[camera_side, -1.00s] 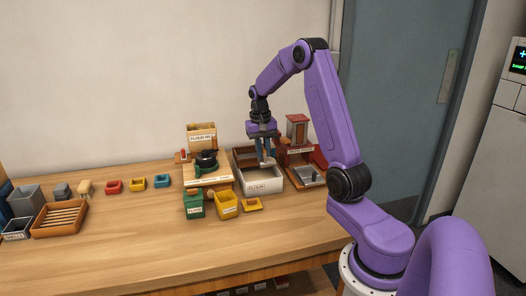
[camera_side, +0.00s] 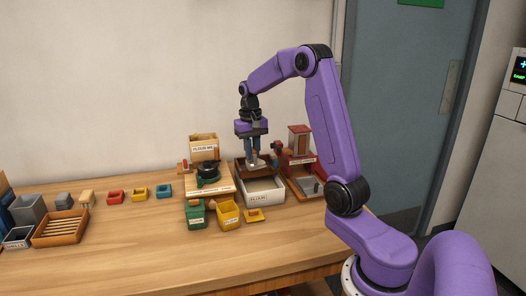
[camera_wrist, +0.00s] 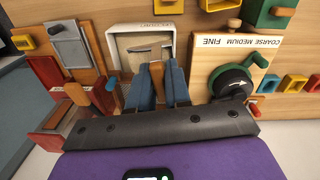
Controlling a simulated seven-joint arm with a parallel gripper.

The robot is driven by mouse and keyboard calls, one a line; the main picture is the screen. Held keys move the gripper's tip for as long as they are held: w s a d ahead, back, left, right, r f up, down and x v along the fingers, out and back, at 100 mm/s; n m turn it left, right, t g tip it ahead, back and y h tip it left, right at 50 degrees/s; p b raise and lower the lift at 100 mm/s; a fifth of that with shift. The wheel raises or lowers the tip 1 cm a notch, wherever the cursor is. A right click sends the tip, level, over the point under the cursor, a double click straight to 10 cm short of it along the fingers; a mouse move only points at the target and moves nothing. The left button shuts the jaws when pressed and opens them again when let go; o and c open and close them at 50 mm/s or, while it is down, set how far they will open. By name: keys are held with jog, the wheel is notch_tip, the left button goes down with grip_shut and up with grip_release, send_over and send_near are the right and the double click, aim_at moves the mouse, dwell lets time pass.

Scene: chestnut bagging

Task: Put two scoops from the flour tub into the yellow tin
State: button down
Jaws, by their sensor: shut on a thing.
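The white flour tub (camera_side: 263,197) stands on the table with its label facing front; it also shows at the top of the wrist view (camera_wrist: 113,44). My gripper (camera_side: 254,166) is over the tub's back part, pointing down. Its blue fingers (camera_wrist: 157,92) are shut on a brown wooden handle (camera_wrist: 157,72), apparently the scoop's. The scoop's bowl is not clear, and I cannot tell whether it carries flour. The yellow tin (camera_side: 229,216) stands open in front of the tub, to its left.
A green tin (camera_side: 196,215) stands left of the yellow tin. The mill board with a black dial (camera_side: 208,172) is left of the tub. A red-and-wood device (camera_side: 300,140) stands to its right. Small coloured trays (camera_side: 139,193) lie further left. The front table is clear.

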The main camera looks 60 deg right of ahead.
jog(key=w+a+n+y, duration=0.1)
jog(key=a+n, duration=0.2)
jog(key=a, duration=0.5)
jog(key=w+a+n, duration=0.2)
jog(key=a, duration=0.6)
jog(key=f, duration=0.5)
jog(key=shift+s+d, duration=0.3)
jog(key=shift+d, duration=0.05)
jog(key=shift+s+d+f+t+y, duration=0.2)
jog(key=shift+d+t+y, duration=0.15)
jog(key=shift+d+y, duration=0.85)
jog(key=shift+s+d+f+t+y, duration=0.1)
jog(key=shift+d+f+t+y, duration=0.35)
jog(key=shift+y, duration=1.2)
jog(key=shift+s+d+t+y, duration=0.2)
jog(key=shift+d+y, duration=0.85)
jog(key=shift+y, duration=0.4)
jog(key=shift+a, duration=0.15)
